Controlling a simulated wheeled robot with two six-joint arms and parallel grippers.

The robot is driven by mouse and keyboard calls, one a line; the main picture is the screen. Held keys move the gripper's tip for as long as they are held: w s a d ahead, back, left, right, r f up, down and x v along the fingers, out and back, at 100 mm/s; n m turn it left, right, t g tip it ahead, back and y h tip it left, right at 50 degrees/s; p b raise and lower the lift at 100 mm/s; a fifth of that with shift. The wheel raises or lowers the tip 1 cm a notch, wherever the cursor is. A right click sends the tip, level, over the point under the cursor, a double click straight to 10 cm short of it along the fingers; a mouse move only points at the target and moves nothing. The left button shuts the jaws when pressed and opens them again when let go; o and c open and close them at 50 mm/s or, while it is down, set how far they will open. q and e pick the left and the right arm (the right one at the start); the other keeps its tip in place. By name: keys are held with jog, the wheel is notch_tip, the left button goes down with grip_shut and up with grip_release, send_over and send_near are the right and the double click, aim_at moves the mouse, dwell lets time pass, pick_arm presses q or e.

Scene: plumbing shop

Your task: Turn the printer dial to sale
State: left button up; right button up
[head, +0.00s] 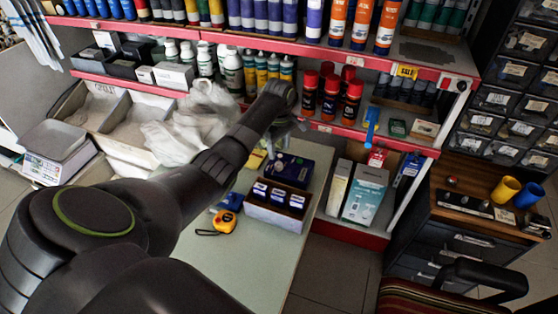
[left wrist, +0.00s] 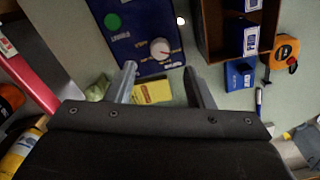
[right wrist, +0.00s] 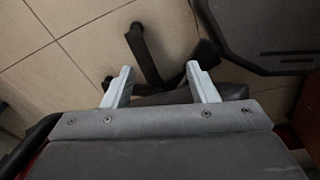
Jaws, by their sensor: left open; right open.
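The printer (left wrist: 135,40) is a dark blue box with a white round dial (left wrist: 160,48) and a green button (left wrist: 113,21) on its face. Small labels surround the dial, too blurred to read. In the head view the printer (head: 294,170) lies on the pale table, just below my left gripper (head: 287,133). In the left wrist view my left gripper (left wrist: 160,70) is open, its fingertips either side of the dial's near side, with nothing between them. Whether they touch the printer cannot be told. My right gripper (right wrist: 158,70) is open and empty above the tiled floor.
A box of blue-and-white packs (head: 275,207) stands beside the printer. An orange tape measure (head: 224,221) and a yellow pad (left wrist: 152,92) lie on the table. Red-edged shelves of bottles (head: 330,50) stand behind. The table's front part is clear.

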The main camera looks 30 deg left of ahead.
aim_at(279, 164)
pick_arm(q)
notch_tip(279, 164, down, 7)
jog(key=shift+r, duration=0.15)
jog(key=c, duration=1)
